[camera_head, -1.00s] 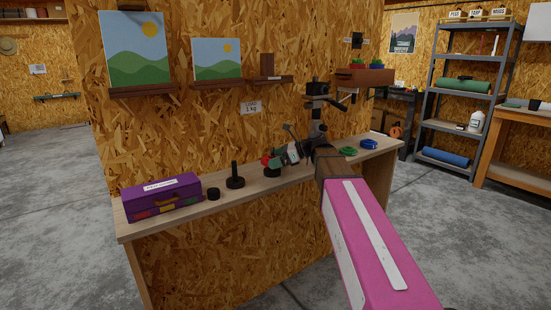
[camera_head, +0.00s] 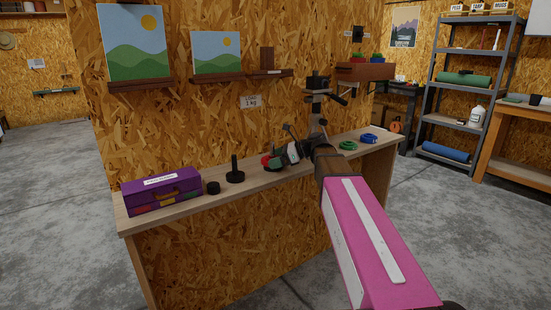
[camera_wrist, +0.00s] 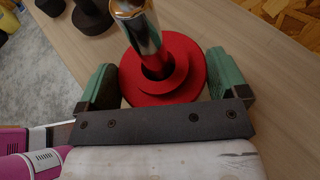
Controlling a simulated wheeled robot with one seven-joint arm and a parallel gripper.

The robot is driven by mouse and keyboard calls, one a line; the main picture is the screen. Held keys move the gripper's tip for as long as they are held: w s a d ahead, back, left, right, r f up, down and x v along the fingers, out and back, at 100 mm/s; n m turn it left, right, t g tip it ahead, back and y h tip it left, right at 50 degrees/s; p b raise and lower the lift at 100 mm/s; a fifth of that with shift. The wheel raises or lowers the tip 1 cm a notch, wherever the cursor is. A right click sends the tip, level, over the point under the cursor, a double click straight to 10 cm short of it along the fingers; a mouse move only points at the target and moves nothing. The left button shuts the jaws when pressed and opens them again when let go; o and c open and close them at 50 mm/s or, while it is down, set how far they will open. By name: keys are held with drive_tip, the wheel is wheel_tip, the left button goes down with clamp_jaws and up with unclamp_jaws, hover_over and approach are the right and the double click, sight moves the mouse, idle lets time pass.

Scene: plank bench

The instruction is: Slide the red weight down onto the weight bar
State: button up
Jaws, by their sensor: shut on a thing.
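The red weight (camera_wrist: 181,75) is a stepped round disc, held between the two green fingers of my gripper (camera_wrist: 168,84) in the wrist view. A shiny metal post (camera_wrist: 137,22) rises from the dark hole at its centre, so the weight appears to be around the post. In the head view the red weight (camera_head: 266,160) is small and partly hidden by my gripper (camera_head: 277,159), above the bench. A black round base shows just under it; the gap between them is unclear. A second black stand with an upright post (camera_head: 235,172) is to the left.
The plank bench (camera_head: 170,205) carries a purple box (camera_head: 161,191) and a small black cylinder (camera_head: 213,188) on the left. Green rings (camera_head: 348,146) and blue rings (camera_head: 368,138) lie on the right. The board wall with shelves and pictures rises behind.

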drive_tip(key=o, duration=0.9)
drive_tip(key=v, duration=1)
drive_tip(key=shift+d+r, duration=0.1)
drive_tip(key=shift+d, duration=0.25)
